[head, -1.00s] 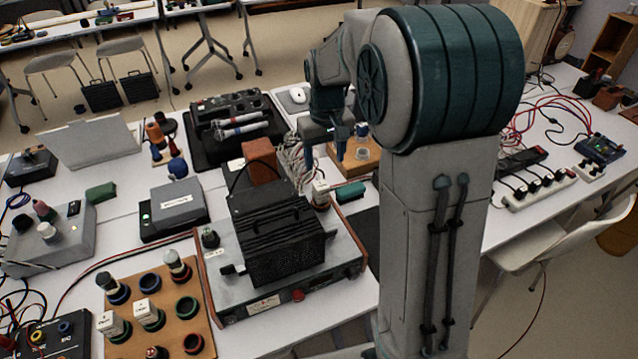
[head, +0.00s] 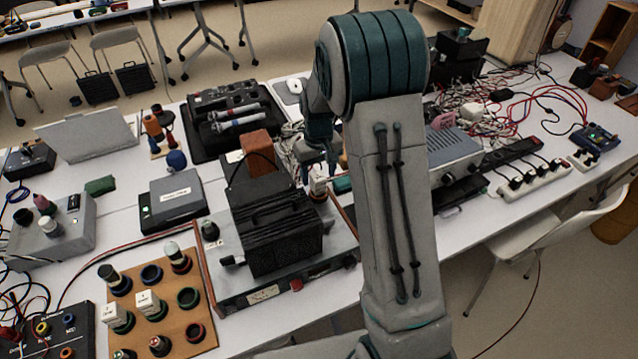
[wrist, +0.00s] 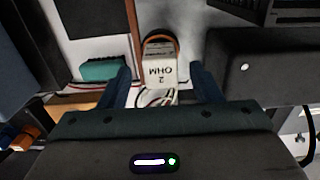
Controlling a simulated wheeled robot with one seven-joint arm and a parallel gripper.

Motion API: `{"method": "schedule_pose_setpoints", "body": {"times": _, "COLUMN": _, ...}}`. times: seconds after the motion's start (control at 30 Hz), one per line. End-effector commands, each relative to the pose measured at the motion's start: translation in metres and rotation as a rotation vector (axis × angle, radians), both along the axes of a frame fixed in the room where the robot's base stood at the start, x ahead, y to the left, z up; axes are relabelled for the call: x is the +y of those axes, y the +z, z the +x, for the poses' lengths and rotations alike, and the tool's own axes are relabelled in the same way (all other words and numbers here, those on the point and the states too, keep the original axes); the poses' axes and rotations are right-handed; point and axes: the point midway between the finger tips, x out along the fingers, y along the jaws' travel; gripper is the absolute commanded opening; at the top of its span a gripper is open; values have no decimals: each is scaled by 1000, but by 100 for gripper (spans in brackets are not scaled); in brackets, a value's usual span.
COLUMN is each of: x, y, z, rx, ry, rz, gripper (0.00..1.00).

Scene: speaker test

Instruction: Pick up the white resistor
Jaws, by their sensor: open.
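A white block resistor marked "2 OHM" (wrist: 159,68) stands in a dark and orange round socket in the wrist view. In the head view, it (head: 318,184) stands at the back right corner of the grey apparatus with the black finned box. My gripper (wrist: 161,74) is open, with one finger on each side of the white resistor and gaps visible on both sides. In the head view, my gripper (head: 318,167) is just above and around it, partly hidden by my arm. Two other white blocks (head: 117,314) (head: 147,303) stand on a wooden socket board at the front left.
The black finned box (head: 280,235) stands close in front of the resistor. A green block (wrist: 104,71) lies to its left in the wrist view. Wires clutter the table behind. The wooden socket board (head: 203,310) is at the front left.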

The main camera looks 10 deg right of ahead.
Motion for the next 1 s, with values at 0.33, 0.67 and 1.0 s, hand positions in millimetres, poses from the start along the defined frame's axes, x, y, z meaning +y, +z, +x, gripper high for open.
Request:
{"method": "schedule_pose_setpoints", "body": {"times": 0.33, "x": 1, "y": -42, "z": -1, "rx": 4, "ry": 1, "rz": 0, "gripper": 58}}
{"method": "schedule_pose_setpoints", "body": {"times": 0.67, "x": 1, "y": -44, "z": 0, "rx": 1, "ry": 1, "rz": 0, "gripper": 36}}
{"method": "schedule_pose_setpoints", "body": {"times": 1.0, "x": 1, "y": -43, "z": 0, "rx": 1, "ry": 1, "rz": 0, "gripper": 9}}
